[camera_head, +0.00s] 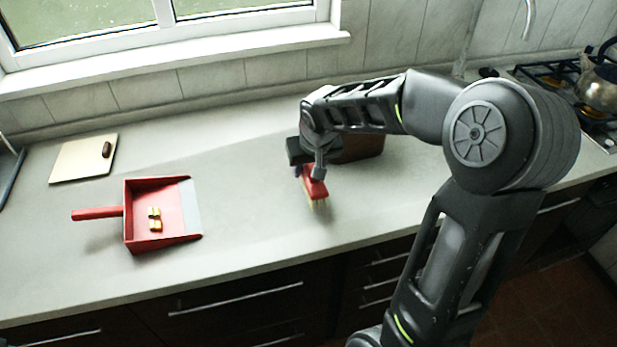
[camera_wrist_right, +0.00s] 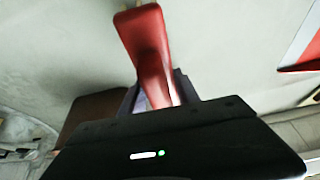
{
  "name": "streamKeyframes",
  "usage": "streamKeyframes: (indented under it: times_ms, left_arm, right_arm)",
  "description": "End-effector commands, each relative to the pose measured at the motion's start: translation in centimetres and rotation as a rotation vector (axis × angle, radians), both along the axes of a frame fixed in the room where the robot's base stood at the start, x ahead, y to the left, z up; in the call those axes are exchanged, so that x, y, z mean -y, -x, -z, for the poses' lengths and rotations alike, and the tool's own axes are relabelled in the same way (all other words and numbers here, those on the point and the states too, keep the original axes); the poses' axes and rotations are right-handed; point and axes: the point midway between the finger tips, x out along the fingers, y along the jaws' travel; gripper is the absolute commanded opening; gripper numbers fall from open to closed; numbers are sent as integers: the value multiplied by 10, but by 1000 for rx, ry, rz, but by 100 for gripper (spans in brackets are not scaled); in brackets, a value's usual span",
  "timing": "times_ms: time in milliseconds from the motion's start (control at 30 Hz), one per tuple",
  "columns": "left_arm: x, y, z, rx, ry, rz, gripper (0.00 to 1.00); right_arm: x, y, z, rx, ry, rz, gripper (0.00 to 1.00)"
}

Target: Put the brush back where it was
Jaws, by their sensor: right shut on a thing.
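The brush (camera_head: 315,186) has a red body and pale bristles that point down. My right gripper (camera_head: 318,172) is shut on it above the grey counter, toward the counter's front edge. I cannot tell whether the bristles touch the counter. My left gripper is not in view.
A red dustpan (camera_head: 131,208) with small yellow pieces (camera_head: 154,218) in it lies left on the counter (camera_head: 250,225). A board (camera_head: 80,160) with a small brown thing lies behind it. A dark brown block (camera_head: 362,148) stands behind my right gripper. A stove with a kettle (camera_head: 598,85) is far right.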

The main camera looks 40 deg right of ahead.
Motion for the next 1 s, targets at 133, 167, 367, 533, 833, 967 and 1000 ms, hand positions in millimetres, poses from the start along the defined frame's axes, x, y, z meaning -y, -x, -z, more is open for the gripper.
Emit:
streamKeyframes:
  times_ms: [133, 167, 367, 533, 833, 967, 1000]
  left_arm:
    - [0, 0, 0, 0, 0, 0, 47]
    - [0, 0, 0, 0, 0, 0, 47]
    - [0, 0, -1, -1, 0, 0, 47]
    - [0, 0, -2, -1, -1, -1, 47]
    - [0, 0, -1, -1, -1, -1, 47]
    - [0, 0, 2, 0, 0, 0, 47]
    - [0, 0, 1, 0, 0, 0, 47]
  right_arm:
    - [0, 0, -1, 1, 0, 0, 0]
    - [0, 0, -1, 1, 0, 0, 0]
    - [0, 1, 15, -3, -2, 0, 0]
    - [0, 0, 36, -2, -1, 0, 0]
    - [0, 0, 38, 1, -1, 0, 0]
    - [0, 0, 40, 1, -1, 0, 39]
    - [0, 0, 39, 0, -1, 0, 43]
